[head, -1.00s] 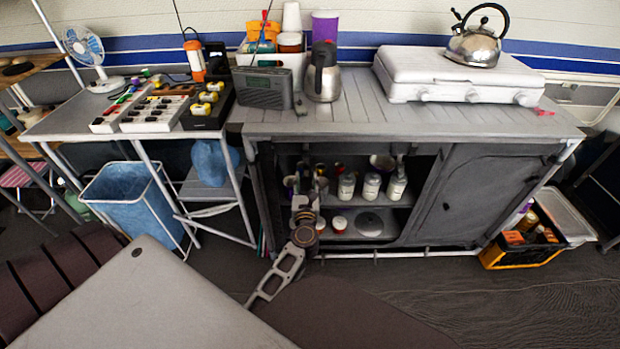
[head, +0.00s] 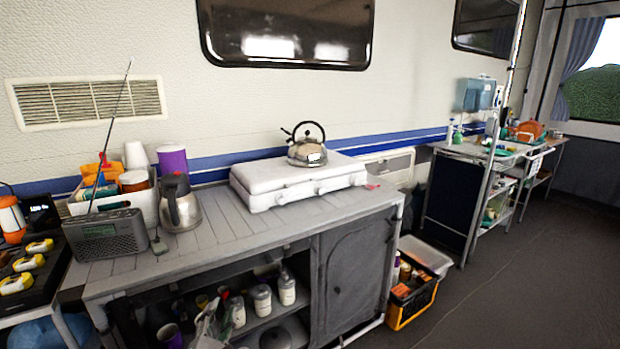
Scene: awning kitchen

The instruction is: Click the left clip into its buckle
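I cannot make out a clip or a buckle for certain. A white flat case (head: 300,178) lies on the slatted counter, with small fittings along its front edge that are too small to read. A small red piece (head: 372,187) lies by its right end. My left gripper (head: 210,324) is low at the bottom edge, in front of the open shelf and well below and left of the case. It is partly cut off and blends with the shelf items, so its fingers are unclear. My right gripper is out of view.
A steel kettle (head: 307,150) stands on the case. A jug (head: 180,204), a radio (head: 108,236) with a tall aerial and a white bin (head: 140,205) of cups stand left. Jars (head: 287,288) fill the shelf. An orange-black crate (head: 412,300) sits on the floor; open floor lies right.

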